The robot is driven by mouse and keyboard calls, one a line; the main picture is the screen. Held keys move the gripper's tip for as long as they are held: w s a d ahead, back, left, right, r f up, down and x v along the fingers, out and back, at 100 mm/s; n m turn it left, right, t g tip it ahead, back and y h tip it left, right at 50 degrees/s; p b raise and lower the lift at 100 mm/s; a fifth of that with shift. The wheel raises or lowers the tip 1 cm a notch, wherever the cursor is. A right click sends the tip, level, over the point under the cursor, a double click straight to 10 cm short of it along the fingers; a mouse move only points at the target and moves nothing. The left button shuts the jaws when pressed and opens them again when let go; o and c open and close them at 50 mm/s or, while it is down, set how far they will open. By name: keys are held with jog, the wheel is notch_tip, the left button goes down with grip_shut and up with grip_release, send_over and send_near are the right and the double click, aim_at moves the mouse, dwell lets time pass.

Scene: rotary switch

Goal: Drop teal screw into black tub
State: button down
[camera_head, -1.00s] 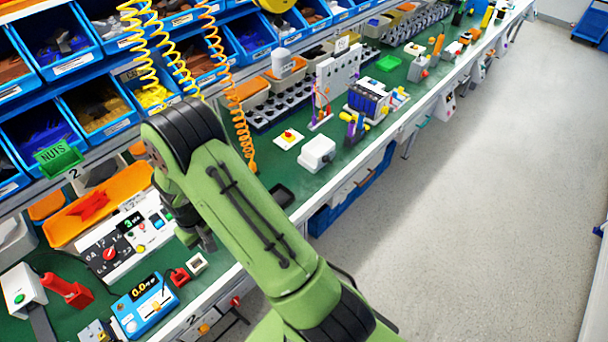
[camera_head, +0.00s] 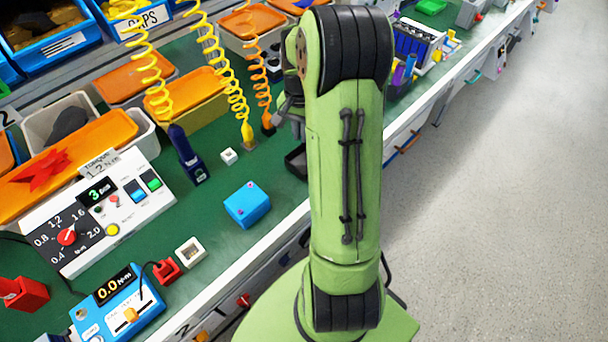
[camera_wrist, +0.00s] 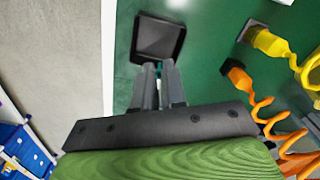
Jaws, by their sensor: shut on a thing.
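The black tub (camera_wrist: 146,27) is a small square dark tray on the green bench top, just beyond my fingertips in the wrist view. In the head view the tub (camera_head: 295,162) is partly hidden behind my arm, near the bench's front edge. My gripper (camera_wrist: 158,68) is shut on the teal screw (camera_wrist: 159,69), of which only a small teal bit shows between the fingertips. The fingertips overlap the tub's near side in the wrist view; their height above it is unclear. In the head view my gripper (camera_head: 291,122) is partly hidden by my arm.
A yellow-tipped tool (camera_wrist: 268,42) and an orange-coiled tool (camera_wrist: 240,78) stand right of the tub in the wrist view. A blue block (camera_head: 248,205), a white block (camera_head: 229,156) and a torque controller (camera_head: 100,215) are on the bench. The floor lies beyond the bench edge.

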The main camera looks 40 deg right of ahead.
aim_at(305, 165)
jog(key=shift+m, duration=0.3)
jog(key=f+b, duration=0.1)
jog(key=f, duration=0.2)
jog(key=f+b, duration=0.1)
jog(key=f, duration=0.2)
jog(key=f+b, duration=0.1)
jog(key=f, duration=0.3)
jog(key=shift+s+d, duration=0.25)
jog(key=shift+d, duration=0.05)
jog(key=shift+r, duration=0.15)
jog(key=c, duration=1.7)
grip_release()
jog(key=shift+f, duration=0.25)
jog(key=o, duration=0.5)
jog(key=shift+r, duration=0.1)
